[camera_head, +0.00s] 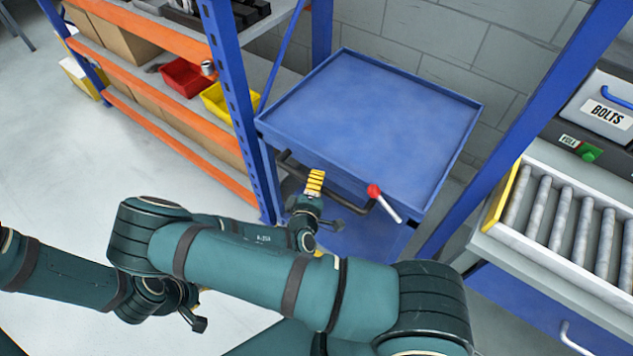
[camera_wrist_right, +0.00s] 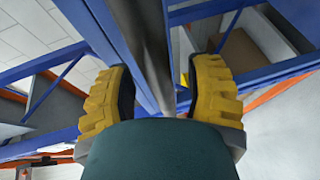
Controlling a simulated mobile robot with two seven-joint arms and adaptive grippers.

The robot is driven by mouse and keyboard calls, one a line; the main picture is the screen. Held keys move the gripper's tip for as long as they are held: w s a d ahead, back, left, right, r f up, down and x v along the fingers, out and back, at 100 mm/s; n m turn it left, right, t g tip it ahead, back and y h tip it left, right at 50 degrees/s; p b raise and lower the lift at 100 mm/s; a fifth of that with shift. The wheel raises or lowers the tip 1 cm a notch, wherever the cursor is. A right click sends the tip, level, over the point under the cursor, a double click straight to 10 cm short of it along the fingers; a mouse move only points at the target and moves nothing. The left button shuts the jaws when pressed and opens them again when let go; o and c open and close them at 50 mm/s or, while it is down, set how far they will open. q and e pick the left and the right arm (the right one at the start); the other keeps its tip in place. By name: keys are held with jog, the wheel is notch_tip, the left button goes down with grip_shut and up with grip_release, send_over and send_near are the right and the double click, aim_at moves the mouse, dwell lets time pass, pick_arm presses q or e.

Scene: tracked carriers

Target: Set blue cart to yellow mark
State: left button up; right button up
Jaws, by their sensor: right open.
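The blue cart (camera_head: 385,120) stands between blue shelf posts, with a flat rimmed top. A dark handle bar (camera_head: 345,203) runs along its near side, and a lever with a red knob (camera_head: 374,191) sits at the handle's right part. My right gripper (camera_head: 315,180) is at the left part of the handle, yellow fingers apart. In the right wrist view its open fingers (camera_wrist_right: 162,95) have a dark grey bar (camera_wrist_right: 150,40) between them; contact is unclear. My left wrist (camera_head: 180,305) is at the lower left, its fingers mostly hidden. No yellow floor mark is discernible.
A rack with orange beams (camera_head: 165,120) stands left of the cart, holding a red bin (camera_head: 183,80) and a yellow bin (camera_head: 217,103). A roller conveyor (camera_head: 560,220) is at the right. A block wall is behind. Bare floor (camera_head: 60,170) lies at the left.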

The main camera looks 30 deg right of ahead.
grip_shut()
jog(key=shift+w+d, duration=0.2)
jog(key=shift+d, duration=0.3)
jog(key=shift+w+d, duration=0.2)
jog(key=shift+d, duration=0.3)
grip_release()
jog(key=shift+a, duration=0.1)
jog(key=shift+s, duration=0.1)
jog(key=v, duration=1.2)
jog(key=shift+r, duration=0.1)
